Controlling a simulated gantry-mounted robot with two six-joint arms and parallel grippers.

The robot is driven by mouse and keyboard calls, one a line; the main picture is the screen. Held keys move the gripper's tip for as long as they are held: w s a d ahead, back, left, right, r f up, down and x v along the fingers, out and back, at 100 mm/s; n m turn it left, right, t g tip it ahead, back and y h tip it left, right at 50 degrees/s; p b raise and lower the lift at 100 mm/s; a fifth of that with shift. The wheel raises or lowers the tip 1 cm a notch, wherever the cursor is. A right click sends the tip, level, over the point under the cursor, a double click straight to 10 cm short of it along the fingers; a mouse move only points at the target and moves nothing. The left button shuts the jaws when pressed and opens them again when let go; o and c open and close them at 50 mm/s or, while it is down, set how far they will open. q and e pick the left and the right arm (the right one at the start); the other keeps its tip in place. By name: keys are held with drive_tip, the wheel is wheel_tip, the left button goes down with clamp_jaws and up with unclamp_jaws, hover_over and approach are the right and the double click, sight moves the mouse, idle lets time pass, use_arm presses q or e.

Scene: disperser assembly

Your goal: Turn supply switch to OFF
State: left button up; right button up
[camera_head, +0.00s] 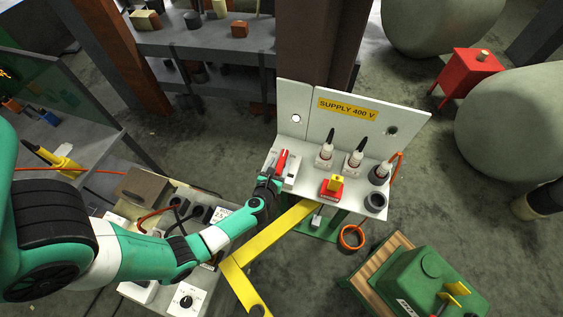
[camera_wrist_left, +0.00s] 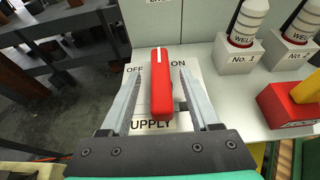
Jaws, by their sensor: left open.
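The supply switch is a red handle (camera_wrist_left: 161,86) on a white plate (camera_wrist_left: 140,72) marked OFF on the left, ON on the right and SUPPLY below. In the left wrist view the handle points nearly straight up the picture, between the two labels. My left gripper (camera_wrist_left: 160,92) is open, with one finger on each side of the handle and a gap visible on both sides. In the head view the red handle (camera_head: 281,162) shows at the left end of the supply panel, with my left gripper (camera_head: 271,176) at it. My right gripper is not in view.
A white panel (camera_head: 300,97) with a yellow SUPPLY 400 V sign stands behind the switch. To the right are several plugs (camera_head: 325,151) and a red block with a yellow knob (camera_head: 331,189). A yellow bar (camera_head: 262,247) lies below. A grey shelf (camera_head: 200,38) stands behind.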

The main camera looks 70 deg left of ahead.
use_arm(q)
drive_tip(key=shift+x, duration=1.25)
clamp_jaws()
